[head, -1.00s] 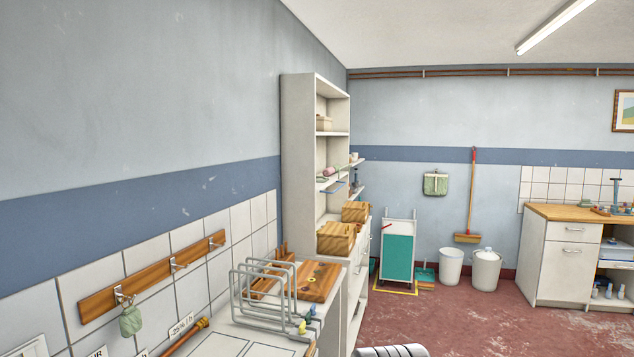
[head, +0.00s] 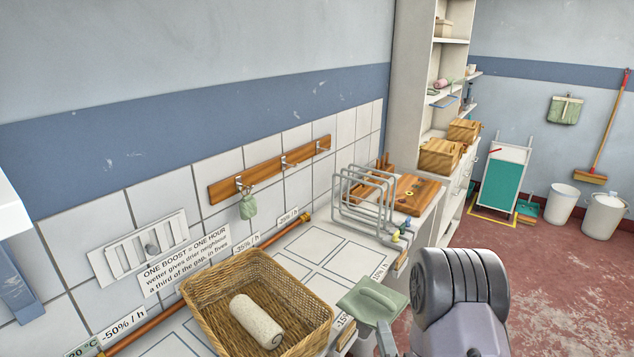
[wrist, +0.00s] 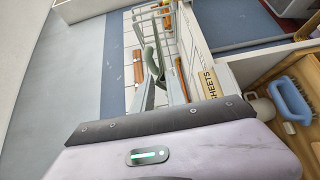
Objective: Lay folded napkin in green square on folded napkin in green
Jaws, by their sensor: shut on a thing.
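A folded green napkin (head: 372,302) is in the lower middle of the head view, by the front edge of the white worktop (head: 325,252). My gripper (head: 384,328) is shut on its near edge and the napkin sticks out beyond the fingers. In the wrist view, my gripper (wrist: 160,88) shows with the green napkin (wrist: 150,60) seen nearly edge-on between the fingers. I cannot make out a second folded green napkin on the worktop. Marked outlines lie on the worktop, but I cannot tell a green square among them.
A wicker basket (head: 205,300) with a rolled cream towel (head: 257,320) stands left of the napkin. A wire rack (head: 362,195) and a wooden board (head: 410,193) are at the worktop's far end. A blue brush (wrist: 292,100) shows in the wrist view.

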